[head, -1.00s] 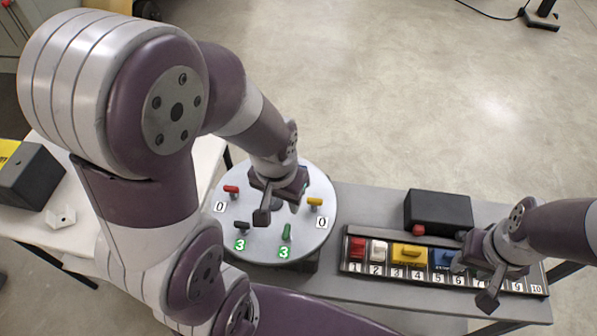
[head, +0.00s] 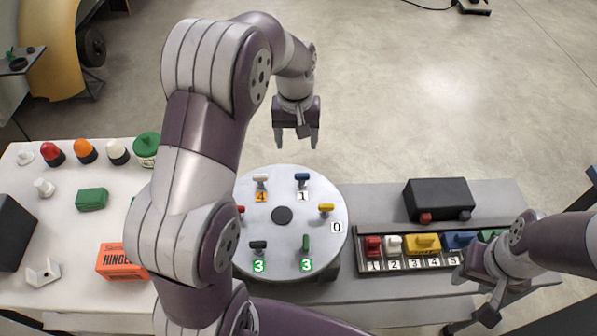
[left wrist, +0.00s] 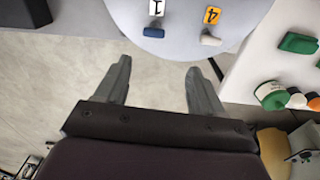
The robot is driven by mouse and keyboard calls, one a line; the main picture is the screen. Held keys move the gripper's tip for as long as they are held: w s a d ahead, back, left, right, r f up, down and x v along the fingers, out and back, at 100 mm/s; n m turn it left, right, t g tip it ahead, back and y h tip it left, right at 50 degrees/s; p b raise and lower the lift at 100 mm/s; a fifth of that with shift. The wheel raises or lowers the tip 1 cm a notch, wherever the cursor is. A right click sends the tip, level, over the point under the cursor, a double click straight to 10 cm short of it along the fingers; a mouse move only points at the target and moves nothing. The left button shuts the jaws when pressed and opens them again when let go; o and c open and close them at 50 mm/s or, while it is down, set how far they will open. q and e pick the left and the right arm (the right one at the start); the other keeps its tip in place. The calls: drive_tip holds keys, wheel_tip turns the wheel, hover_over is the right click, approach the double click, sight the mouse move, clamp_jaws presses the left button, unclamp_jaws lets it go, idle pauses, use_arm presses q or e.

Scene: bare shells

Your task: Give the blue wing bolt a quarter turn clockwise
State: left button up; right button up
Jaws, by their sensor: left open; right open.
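The blue wing bolt (head: 302,178) stands on the far part of a round grey disc (head: 282,260), beside a tag reading 1 (head: 303,196). Its wing lies roughly left to right in the head view. It also shows in the left wrist view (left wrist: 138,31), near the disc's rim. My left gripper (head: 296,143) is open and empty, past the disc's far edge and apart from the bolt. In the left wrist view its fingers (left wrist: 158,68) point towards the disc, with the blue bolt ahead between their lines. My right gripper (head: 472,298) is open at the right, by the numbered rack.
The disc also bears white (head: 261,179), yellow (head: 327,209), green (head: 306,243), black (head: 258,246) and red (head: 240,211) wing bolts. A numbered rack (head: 400,266) and black box (head: 440,199) stand right. A white table (head: 60,225) with loose items is left.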

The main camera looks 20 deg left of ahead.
use_arm(q)
drive_tip(key=b, duration=0.5)
hover_over(302, 174)
drive_tip(key=d, duration=0.1)
drive_tip(key=shift+n, duration=0.4)
wheel_tip(302, 174, down, 5)
drive_tip(key=shift+w, duration=0.1)
drive_tip(key=shift+a+f+g+p, duration=0.2)
drive_tip(key=shift+f+g+p, duration=0.1)
drive_tip(key=shift+f+p, duration=0.2)
drive_tip(key=f, duration=0.4)
drive_tip(key=shift+a+f+p, duration=0.15)
drive_tip(key=shift+a+p, duration=0.2)
drive_tip(key=shift+a, duration=0.05)
drive_tip(key=shift+d+f, duration=0.25)
drive_tip(key=shift+f, duration=0.25)
drive_tip(key=shift+a, duration=0.1)
use_arm(e)
drive_tip(key=f, duration=0.1)
drive_tip(key=d+f, duration=0.1)
drive_tip(key=f, duration=0.1)
drive_tip(key=shift+d+f, duration=0.15)
drive_tip(key=shift+f, duration=0.15)
use_arm(q)
drive_tip(key=shift+c, duration=1.2)
drive_tip(key=c, duration=0.8)
